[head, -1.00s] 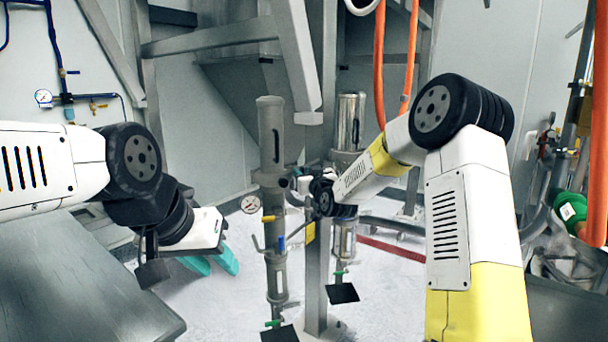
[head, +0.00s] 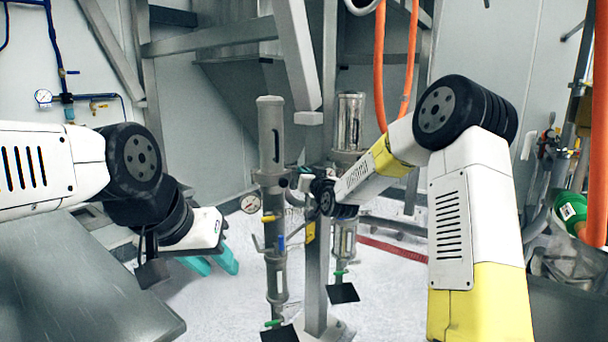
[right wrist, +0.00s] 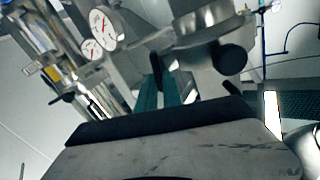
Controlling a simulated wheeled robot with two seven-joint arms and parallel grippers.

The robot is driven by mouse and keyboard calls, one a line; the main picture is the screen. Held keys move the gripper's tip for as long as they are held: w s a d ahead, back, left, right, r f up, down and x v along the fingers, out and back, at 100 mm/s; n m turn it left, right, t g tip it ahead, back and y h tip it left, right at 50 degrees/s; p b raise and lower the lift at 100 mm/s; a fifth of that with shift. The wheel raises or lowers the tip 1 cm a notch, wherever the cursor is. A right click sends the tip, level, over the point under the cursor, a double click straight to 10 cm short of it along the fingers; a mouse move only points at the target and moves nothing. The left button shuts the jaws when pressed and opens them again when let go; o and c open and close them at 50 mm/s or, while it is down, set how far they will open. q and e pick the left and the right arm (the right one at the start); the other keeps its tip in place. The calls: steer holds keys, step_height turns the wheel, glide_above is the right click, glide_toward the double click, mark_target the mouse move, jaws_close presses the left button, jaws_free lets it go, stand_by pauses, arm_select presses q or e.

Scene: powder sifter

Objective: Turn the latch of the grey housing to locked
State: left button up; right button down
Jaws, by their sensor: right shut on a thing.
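The grey housing (head: 271,140) is an upright cylinder with a dark slot, at the middle of the head view. Metal fittings of the assembly (right wrist: 205,55) fill the top of the right wrist view, with a round black knob beside them. My right arm reaches to the housing's side. Its teal fingers (right wrist: 166,88) are close together against the metal fittings, shut on a small part that looks like the latch. That part is mostly hidden, so its angle cannot be read. My left gripper (head: 212,262) is open and empty, well left of the housing.
A pressure gauge (head: 250,204) sits left of the housing, with yellow and blue handles below. A second clear-walled cylinder (head: 349,122) stands behind to the right. A dark grey table (head: 85,285) is at lower left. Orange hoses (head: 380,70) hang at the back.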

steer(key=shift+w+d+f+m, duration=0.1)
steer(key=shift+d+f+m, duration=0.15)
steer(key=shift+m, duration=2.35)
steer(key=shift+w+d+f+m, duration=0.15)
steer(key=shift+f+m, duration=0.15)
steer(key=shift+m, duration=2.3)
steer(key=shift+s+d+f+m, duration=0.1)
steer(key=shift+d+f+m, duration=0.15)
steer(key=shift+m, duration=2.35)
steer(key=c, duration=1.5)
jaws_free()
steer(key=shift+r, duration=0.1)
